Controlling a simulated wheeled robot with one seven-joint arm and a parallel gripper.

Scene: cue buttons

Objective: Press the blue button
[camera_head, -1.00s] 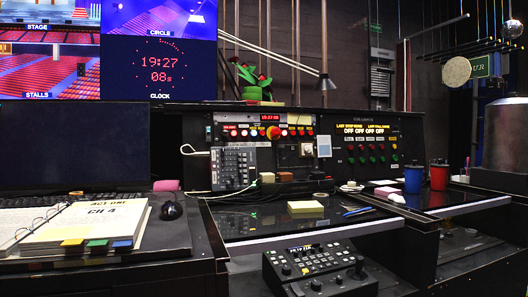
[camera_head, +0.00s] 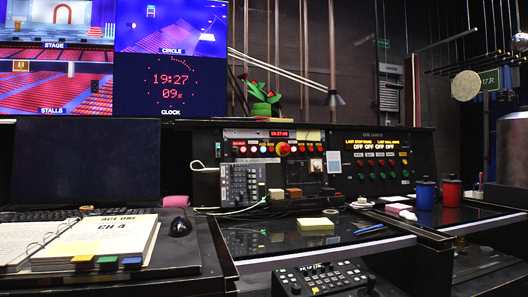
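The buttons are too small to tell for sure which one is blue. My gripper is not in view.
A telephone-like keypad unit (camera_head: 239,186) stands before the panel's left part. A joystick controller (camera_head: 322,279) is in front.

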